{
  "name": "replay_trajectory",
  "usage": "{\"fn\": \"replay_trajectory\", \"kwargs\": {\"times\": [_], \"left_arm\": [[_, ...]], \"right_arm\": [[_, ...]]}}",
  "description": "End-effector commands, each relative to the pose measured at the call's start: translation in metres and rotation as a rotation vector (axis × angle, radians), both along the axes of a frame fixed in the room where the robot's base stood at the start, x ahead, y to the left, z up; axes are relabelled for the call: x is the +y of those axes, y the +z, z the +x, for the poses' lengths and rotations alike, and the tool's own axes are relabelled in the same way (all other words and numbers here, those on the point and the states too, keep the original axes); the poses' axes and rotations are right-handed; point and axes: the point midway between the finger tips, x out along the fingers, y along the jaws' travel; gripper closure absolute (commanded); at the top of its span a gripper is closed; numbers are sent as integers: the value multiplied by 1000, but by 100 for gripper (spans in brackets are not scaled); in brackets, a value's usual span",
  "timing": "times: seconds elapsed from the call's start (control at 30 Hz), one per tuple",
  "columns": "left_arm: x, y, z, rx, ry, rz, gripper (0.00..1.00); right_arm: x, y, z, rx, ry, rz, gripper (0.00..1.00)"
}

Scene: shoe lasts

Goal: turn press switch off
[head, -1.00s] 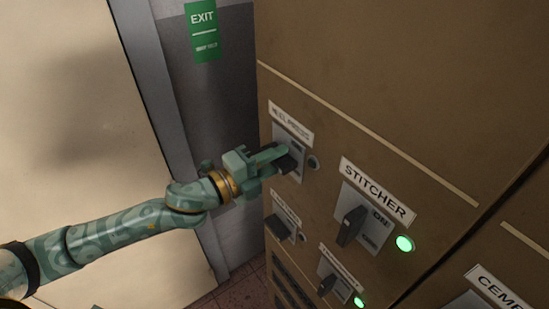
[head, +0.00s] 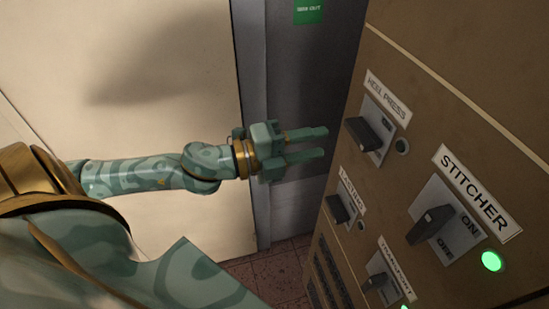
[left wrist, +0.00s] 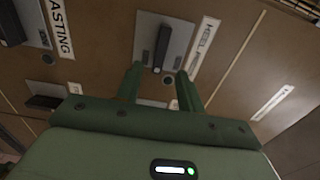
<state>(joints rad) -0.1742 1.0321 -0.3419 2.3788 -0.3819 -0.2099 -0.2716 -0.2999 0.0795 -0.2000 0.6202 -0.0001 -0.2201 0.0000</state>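The heel press switch is a dark lever (head: 365,134) on a grey plate under a HEEL PRESS label (head: 387,98). Its lever lies sideways, and the round lamp (head: 402,146) beside it is dark. My left gripper (head: 323,143) is open and empty, to the left of the switch with a gap between. In the left wrist view the lever (left wrist: 162,50) shows ahead, between the lines of the two open fingers (left wrist: 160,70). My right gripper is not in view.
The stitcher switch (head: 431,224) has a lit green lamp (head: 491,261). The lasting switch (head: 340,208) and another labelled switch (head: 378,282) sit lower on the brown panel. A grey door frame and pale door stand behind my left arm.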

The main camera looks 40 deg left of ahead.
Motion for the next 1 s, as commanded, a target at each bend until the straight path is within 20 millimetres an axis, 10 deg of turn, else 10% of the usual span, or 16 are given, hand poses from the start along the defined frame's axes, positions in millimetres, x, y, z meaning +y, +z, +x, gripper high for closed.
{"fn": "replay_trajectory", "kwargs": {"times": [0.5,1.0], "left_arm": [[37,0,-49,1,-2,-2,62],[42,1,-55,-1,-2,3,62]], "right_arm": [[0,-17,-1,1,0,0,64],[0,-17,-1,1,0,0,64]]}}
